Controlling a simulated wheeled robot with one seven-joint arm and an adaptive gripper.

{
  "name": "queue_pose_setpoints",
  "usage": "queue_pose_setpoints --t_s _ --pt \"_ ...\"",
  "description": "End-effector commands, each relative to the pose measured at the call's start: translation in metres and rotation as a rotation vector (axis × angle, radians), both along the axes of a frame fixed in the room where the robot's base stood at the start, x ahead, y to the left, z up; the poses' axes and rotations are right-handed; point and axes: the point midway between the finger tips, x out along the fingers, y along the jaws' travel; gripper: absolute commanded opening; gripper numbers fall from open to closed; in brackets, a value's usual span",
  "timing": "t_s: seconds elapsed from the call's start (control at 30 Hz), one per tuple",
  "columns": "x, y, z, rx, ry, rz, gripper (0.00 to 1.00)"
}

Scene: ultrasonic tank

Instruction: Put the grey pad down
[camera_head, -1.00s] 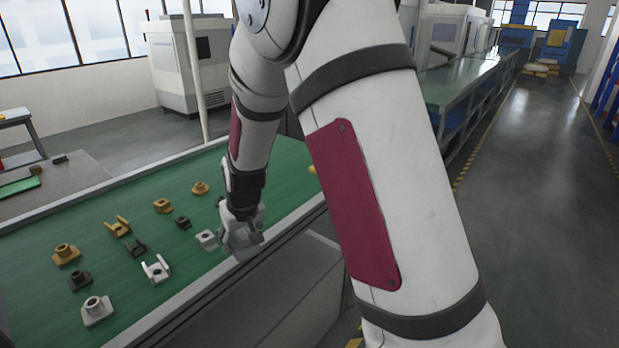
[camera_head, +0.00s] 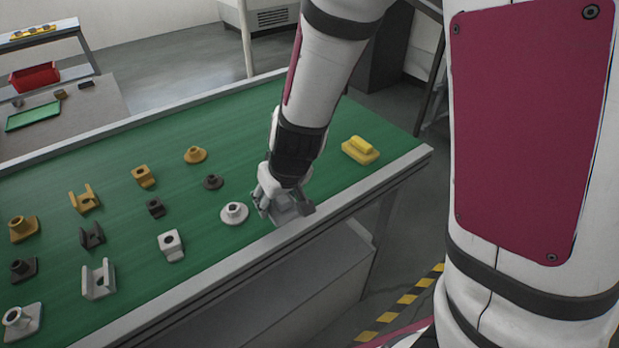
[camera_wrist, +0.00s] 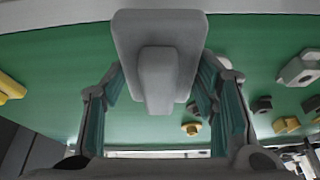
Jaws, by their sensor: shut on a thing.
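The grey pad (camera_wrist: 155,55), a flat plate with a raised grip block, fills the upper middle of the wrist view. My gripper (camera_wrist: 157,82) is shut on it, one finger at each side. In the head view my gripper (camera_head: 284,204) is low at the table's front edge, just right of a white round flanged part. The pad is partly hidden there by the fingers, and I cannot tell whether it touches the table.
The green table (camera_head: 330,130) holds several orange, black and white parts to the left. A yellow pad (camera_head: 360,150) of similar shape lies to the right, near the table's end. Green surface is free between it and my gripper. A red bin (camera_head: 35,76) stands far left.

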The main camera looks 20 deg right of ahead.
Motion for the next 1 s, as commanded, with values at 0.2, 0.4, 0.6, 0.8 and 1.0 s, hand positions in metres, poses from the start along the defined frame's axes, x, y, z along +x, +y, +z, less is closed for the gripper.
queue_pose_setpoints --t_s 0.2,0.4,0.6,0.8,1.0 --pt "-0.013 0.005 -0.002 -0.007 0.0 0.022 0.23" --pt "-0.012 0.004 -0.002 -0.006 0.0 0.02 0.23" --pt "0.013 -0.017 -0.007 -0.005 -0.001 0.013 0.23" --pt "0.049 -0.05 -0.011 -0.005 0.0 0.013 0.23" --pt "0.077 -0.075 -0.014 -0.006 0.0 0.017 0.23"
